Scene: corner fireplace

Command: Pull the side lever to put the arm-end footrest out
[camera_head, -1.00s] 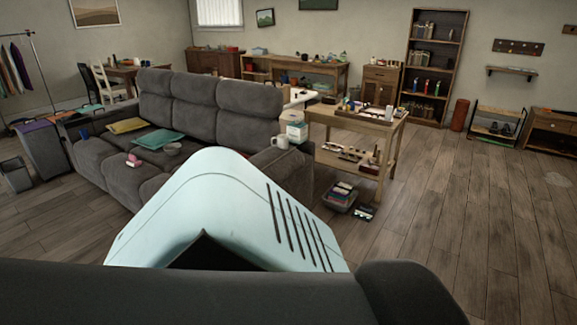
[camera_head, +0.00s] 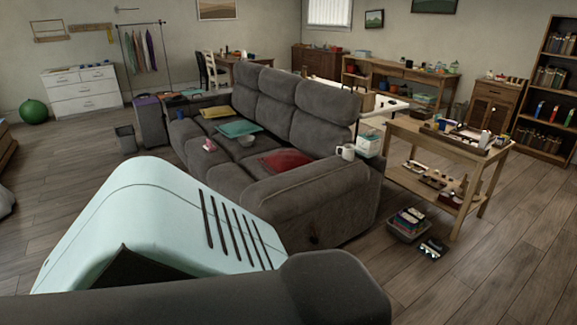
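The grey three-seat reclining sofa (camera_head: 330,192) stands ahead, in the middle of the head view. The outer side of its near arm faces me. A small dark spot (camera_head: 313,240) shows low on that side; it may be the side lever, but it is too small to tell. The front of the near arm-end seat is partly hidden behind my own light-blue body part. The footrest there cannot be made out as put out. Neither of my grippers is in view.
A wooden side table (camera_head: 452,142) stands right of the sofa, with a bin of small items (camera_head: 408,226) on the floor by it.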

